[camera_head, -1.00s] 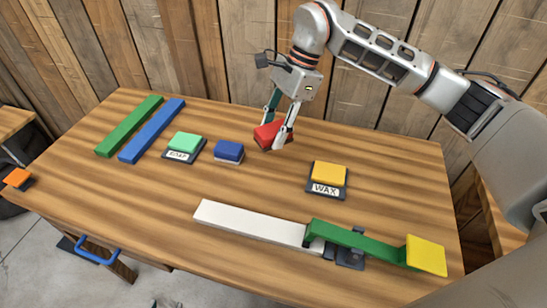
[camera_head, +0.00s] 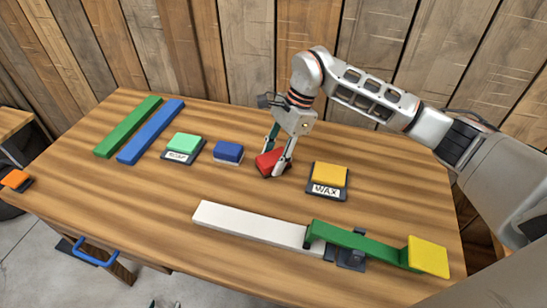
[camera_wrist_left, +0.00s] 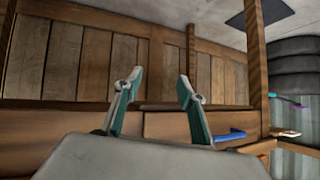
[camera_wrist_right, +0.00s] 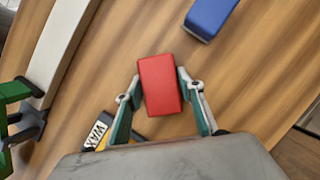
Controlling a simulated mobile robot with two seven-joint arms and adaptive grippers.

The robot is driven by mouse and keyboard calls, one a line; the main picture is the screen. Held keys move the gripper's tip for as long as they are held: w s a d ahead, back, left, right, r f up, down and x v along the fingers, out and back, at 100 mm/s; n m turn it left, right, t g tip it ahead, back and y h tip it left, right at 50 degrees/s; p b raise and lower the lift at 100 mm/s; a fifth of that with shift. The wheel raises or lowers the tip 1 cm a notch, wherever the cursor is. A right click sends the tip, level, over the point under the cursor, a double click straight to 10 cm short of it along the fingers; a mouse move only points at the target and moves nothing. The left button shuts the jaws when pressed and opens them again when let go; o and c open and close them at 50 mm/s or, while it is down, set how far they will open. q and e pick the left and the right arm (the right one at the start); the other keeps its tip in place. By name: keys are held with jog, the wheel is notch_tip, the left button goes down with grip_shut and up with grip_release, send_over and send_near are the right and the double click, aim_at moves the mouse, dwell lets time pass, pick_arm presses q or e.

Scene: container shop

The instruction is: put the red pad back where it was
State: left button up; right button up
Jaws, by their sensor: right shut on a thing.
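The red pad (camera_head: 270,162) is between the fingers of my right gripper (camera_head: 278,160), right of the blue pad and left of the WAX holder. It is at or just above the tabletop; I cannot tell if it touches. In the right wrist view the red pad (camera_wrist_right: 160,85) is gripped across its width by both fingers (camera_wrist_right: 157,92). My left gripper (camera_wrist_left: 157,92) shows in the left wrist view, with fingers apart and nothing between them, facing the wooden desk side.
The blue pad (camera_head: 229,151), green pad on the SOAP holder (camera_head: 176,156) and yellow pad on the WAX holder (camera_head: 325,191) stand on the table. Green (camera_head: 125,130) and blue (camera_head: 150,132) bars lie left. A white bar (camera_head: 250,223) and green arm with yellow plate (camera_head: 428,255) lie in front.

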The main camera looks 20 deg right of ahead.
jog(key=shift+f, duration=0.1)
jog(key=o, duration=1)
jog(key=shift+o, duration=0.2)
jog(key=v, duration=1.2)
jog(key=shift+a, duration=0.1)
